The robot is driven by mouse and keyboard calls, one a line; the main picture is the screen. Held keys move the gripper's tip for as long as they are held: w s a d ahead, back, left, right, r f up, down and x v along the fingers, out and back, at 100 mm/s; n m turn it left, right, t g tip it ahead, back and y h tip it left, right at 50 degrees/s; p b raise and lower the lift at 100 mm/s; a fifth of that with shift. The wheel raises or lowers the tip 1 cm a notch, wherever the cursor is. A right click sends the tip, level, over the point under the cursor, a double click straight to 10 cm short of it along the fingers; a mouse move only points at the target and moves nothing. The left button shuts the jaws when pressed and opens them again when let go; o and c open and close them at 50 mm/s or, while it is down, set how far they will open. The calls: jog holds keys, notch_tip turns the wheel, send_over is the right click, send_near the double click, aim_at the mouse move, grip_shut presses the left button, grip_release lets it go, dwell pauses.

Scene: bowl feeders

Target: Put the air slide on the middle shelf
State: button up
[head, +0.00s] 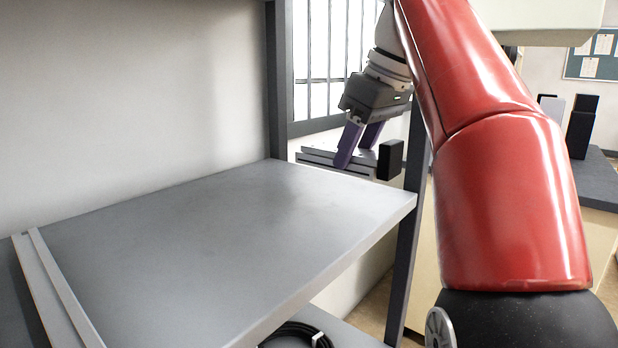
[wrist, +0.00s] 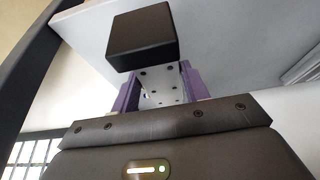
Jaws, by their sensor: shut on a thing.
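The air slide, a silver-grey flat body (head: 318,157) with a black block (head: 390,160) at one end, is held in my gripper (head: 358,145). The purple fingers are shut on it. In the wrist view, its drilled metal plate (wrist: 160,84) sits between the fingers and the black block (wrist: 142,37) stands beyond.
The dark post (head: 408,205) stands at the board's right corner, close to my red arm. A pale rail (head: 55,290) lies at the board's left; the rest is bare. A black coil (head: 297,336) lies on the lower level. A dark-topped table (head: 600,180) is at right.

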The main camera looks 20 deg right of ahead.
aim_at(313, 143)
jog(key=w+a, duration=0.1)
jog(key=w, duration=0.1)
jog(key=w+a+p, duration=0.1)
jog(key=w+a, duration=0.2)
jog(key=w, duration=0.1)
jog(key=shift+a+r, duration=0.15)
jog(key=shift+a, duration=0.05)
jog(key=shift+x, duration=0.8)
notch_tip(313, 143, down, 5)
jog(key=shift+f+b, duration=0.1)
jog(key=shift+b, duration=0.65)
jog(key=shift+w+a+f, duration=0.1)
jog(key=shift+w+f, duration=0.05)
jog(key=shift+f, duration=0.15)
jog(key=o, duration=1.3)
jog(key=shift+f, duration=0.15)
